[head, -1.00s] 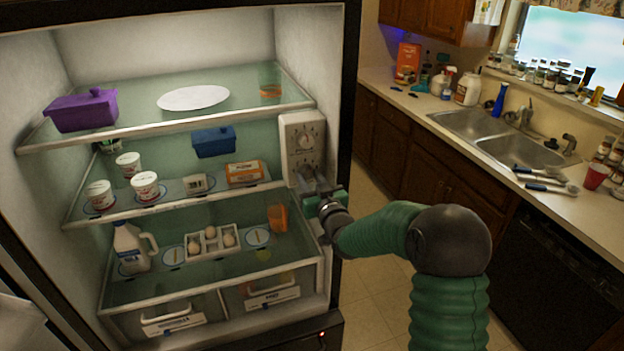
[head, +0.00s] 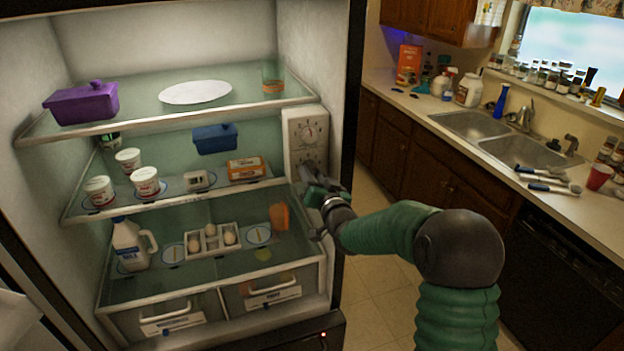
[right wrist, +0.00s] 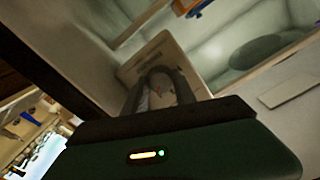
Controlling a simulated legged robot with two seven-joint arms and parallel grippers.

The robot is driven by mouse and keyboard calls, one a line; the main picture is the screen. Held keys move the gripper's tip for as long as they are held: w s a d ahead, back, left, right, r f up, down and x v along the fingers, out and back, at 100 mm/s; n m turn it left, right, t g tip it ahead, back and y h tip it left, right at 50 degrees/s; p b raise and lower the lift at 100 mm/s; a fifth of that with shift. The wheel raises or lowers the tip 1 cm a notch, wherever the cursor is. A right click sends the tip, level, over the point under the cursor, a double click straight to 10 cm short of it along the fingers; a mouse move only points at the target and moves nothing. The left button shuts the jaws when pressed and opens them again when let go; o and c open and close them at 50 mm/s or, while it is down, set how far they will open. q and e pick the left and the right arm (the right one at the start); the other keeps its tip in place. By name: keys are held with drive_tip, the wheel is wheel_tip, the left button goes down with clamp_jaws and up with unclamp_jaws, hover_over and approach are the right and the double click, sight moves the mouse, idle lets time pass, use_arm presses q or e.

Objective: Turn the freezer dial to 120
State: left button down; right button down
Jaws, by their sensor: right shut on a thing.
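The pale control panel (head: 291,133) is on the right inner wall of the open fridge. Its upper dial (head: 308,132) shows a small red pointer and is uncovered. The lower dial (head: 307,164) is partly hidden by my right gripper (head: 309,180), which is shut on it from the front. I cannot read the dial numbers. My left gripper is out of view.
A glass shelf holds a purple dish (head: 82,104) and a white plate (head: 195,93). An orange cup (head: 280,216) stands on the lower shelf near my right arm. The sink counter (head: 425,110) is to the right, with open floor between.

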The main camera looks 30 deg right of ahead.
drive_tip(key=shift+m+b, duration=0.35)
drive_tip(key=shift+m, duration=1.25)
drive_tip(key=c, duration=1)
unclamp_jaws()
drive_tip(key=shift+d, duration=0.1)
drive_tip(key=b+v, duration=0.3)
drive_tip(key=v, duration=1.3)
drive_tip(key=shift+s+f, duration=0.15)
drive_tip(key=shift+s, duration=0.25)
drive_tip(key=shift+w, duration=0.1)
